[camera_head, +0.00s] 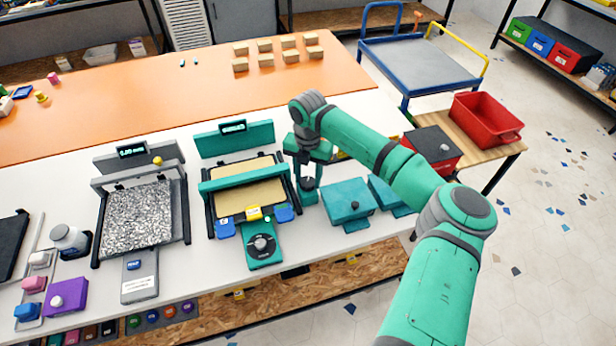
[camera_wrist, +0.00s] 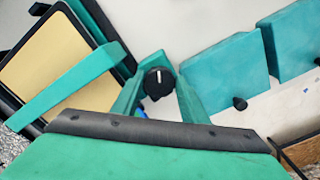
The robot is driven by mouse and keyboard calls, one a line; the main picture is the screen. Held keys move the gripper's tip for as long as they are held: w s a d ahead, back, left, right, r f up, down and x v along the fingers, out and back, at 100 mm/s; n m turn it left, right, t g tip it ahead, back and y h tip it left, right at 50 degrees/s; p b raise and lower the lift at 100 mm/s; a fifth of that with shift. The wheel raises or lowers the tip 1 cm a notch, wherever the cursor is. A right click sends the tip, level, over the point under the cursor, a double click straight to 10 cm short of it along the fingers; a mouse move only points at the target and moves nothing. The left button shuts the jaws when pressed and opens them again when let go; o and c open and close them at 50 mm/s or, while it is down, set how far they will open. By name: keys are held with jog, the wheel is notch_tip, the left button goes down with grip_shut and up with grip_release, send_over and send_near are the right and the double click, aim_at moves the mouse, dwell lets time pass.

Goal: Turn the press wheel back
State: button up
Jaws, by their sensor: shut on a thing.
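The press wheel looks to be a black round knob (camera_wrist: 158,83) with a white line mark, standing just right of the teal press (camera_head: 245,190). In the wrist view the white mark points nearly straight up. My gripper (camera_head: 308,183) reaches down from above and is shut on the knob, with one teal finger at each side; the wrist view shows the fingers (camera_wrist: 158,95) around it. In the head view my fingers partly hide the knob. The teal press has a tan bed (camera_wrist: 50,65) and a teal bar across it.
A teal control box (camera_head: 261,246) with a grey dial is in front of the press. Teal lidded boxes (camera_head: 347,201) stand close on the right. A grey press (camera_head: 138,215) is on the left. A red bin (camera_head: 487,120) sits on a wooden side table.

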aim_at(308, 180)
jog(key=shift+r+n, duration=0.1)
jog(key=shift+n, duration=0.2)
jog(key=o, duration=1.1)
notch_tip(308, 180, up, 11)
jog(key=shift+f, duration=0.1)
